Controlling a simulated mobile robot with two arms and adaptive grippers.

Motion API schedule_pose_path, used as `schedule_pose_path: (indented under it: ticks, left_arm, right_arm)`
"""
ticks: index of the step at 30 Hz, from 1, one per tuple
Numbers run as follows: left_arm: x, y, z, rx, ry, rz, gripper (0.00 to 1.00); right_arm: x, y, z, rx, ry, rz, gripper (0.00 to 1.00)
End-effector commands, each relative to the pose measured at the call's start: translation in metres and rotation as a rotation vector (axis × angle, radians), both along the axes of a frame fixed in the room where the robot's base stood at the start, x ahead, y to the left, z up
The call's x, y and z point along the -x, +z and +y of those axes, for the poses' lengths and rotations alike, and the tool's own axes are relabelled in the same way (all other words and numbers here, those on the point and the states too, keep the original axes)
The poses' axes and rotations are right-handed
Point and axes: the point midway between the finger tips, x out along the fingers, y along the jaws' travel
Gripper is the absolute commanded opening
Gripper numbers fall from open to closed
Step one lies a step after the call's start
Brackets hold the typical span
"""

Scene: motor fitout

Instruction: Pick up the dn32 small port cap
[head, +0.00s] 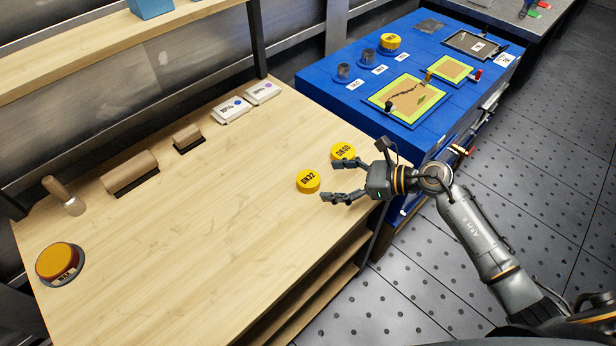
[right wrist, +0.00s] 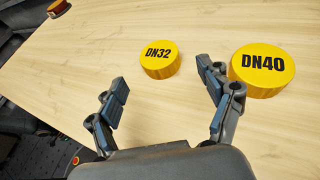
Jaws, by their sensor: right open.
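The DN32 cap (head: 308,182) is a small yellow disc with black lettering, lying flat on the wooden bench near its right end. It also shows in the right wrist view (right wrist: 160,60), ahead of the fingers and apart from them. My right gripper (head: 332,181) is open and empty, just right of the DN32 cap; its fingers also show in the right wrist view (right wrist: 168,95). The larger yellow DN40 cap (head: 343,152) lies behind it; in the right wrist view the DN40 cap (right wrist: 262,70) is close beside the right finger. My left gripper is not in view.
The wooden bench (head: 215,215) is clear in the middle. A blue workbench (head: 440,125) with gaskets and another yellow cap adjoins at right.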

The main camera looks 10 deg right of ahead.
Motion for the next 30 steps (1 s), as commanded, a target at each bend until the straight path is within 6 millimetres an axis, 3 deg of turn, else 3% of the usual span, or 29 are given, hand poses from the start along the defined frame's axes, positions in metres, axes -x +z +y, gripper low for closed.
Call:
schedule_pose_path:
  ticks: [8, 15, 25, 26, 30]
  left_arm:
    - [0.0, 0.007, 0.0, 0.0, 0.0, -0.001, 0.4]
    - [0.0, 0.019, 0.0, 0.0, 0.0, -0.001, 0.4]
    - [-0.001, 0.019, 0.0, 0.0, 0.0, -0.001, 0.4]
    - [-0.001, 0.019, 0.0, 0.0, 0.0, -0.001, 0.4]
    - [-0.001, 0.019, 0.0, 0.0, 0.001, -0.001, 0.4]
  right_arm:
    - [-0.011, -0.005, 0.02, -0.004, 0.0, 0.0, 0.8]
    - [-0.027, -0.016, 0.049, -0.005, -0.001, 0.002, 0.8]
    - [-0.031, -0.021, 0.056, -0.001, 0.001, 0.0, 0.8]
    - [-0.031, -0.021, 0.056, -0.001, 0.001, 0.0, 0.78]
    - [-0.031, -0.021, 0.056, -0.001, 0.001, 0.0, 0.49]
